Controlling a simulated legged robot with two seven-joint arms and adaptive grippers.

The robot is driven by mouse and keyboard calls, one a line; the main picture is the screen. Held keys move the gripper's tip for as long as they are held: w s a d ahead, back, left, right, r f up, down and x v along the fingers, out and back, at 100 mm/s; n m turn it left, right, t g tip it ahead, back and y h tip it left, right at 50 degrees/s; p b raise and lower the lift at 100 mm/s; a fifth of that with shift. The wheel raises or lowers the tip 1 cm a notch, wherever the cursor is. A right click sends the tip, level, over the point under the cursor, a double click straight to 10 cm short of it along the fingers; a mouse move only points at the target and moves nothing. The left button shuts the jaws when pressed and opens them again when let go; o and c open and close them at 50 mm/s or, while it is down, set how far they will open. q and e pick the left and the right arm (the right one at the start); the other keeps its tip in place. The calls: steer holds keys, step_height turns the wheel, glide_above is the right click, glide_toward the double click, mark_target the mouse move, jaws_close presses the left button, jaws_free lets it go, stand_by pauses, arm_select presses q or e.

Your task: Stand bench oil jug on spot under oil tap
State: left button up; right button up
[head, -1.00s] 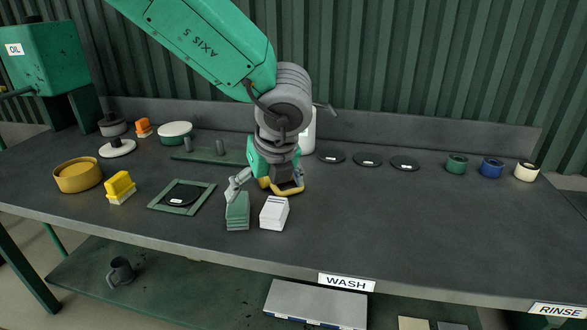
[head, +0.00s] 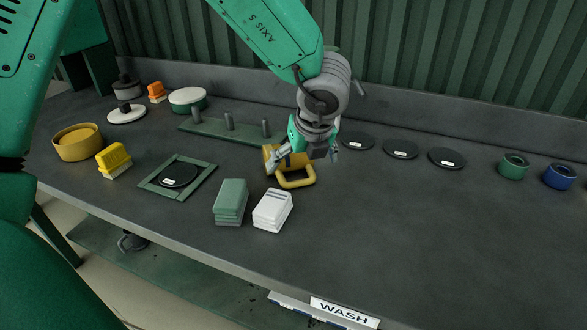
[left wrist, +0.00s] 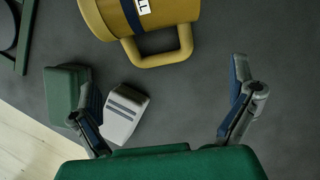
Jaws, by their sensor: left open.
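A dark green stand (head: 88,55), where the oil tank stood earlier, is partly visible at the upper left. The tap and the spot beneath it are hidden. My right gripper is not in view.
A green block (head: 230,200) and a white block (head: 272,210) stand close in front of the jug. A green frame with a black disc (head: 179,175), a yellow brush (head: 114,160) and a yellow tub (head: 77,142) lie left. The bench's right front is clear.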

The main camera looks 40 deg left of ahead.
mark_target(298, 180)
arm_select(q)
steer(key=shift+a+f, duration=0.7)
steer(key=shift+a, duration=0.15)
steer(key=shift+w+a+f, duration=0.15)
steer(key=shift+a+f, duration=0.05)
steer(key=shift+f, duration=0.1)
steer(key=f+b, duration=0.1)
steer(key=w+f, duration=0.1)
steer(key=f, duration=0.1)
steer(key=shift+f+b, duration=0.15)
steer(key=shift+b, duration=0.2)
steer(key=shift+w+d+f, duration=0.2)
steer(key=shift+f, duration=0.1)
steer(key=shift+s+a, duration=0.1)
steer(key=shift+a, duration=0.05)
steer(key=shift+c, duration=0.8)
steer(key=shift+a, duration=0.4)
steer(key=c, duration=1.5)
steer(key=shift+d, duration=0.25)
steer(key=shift+c, duration=0.2)
steer(key=shift+r, duration=0.3)
step_height(298, 180, up, 18)
steer(key=p, duration=0.5)
steer(key=shift+f, duration=0.2)
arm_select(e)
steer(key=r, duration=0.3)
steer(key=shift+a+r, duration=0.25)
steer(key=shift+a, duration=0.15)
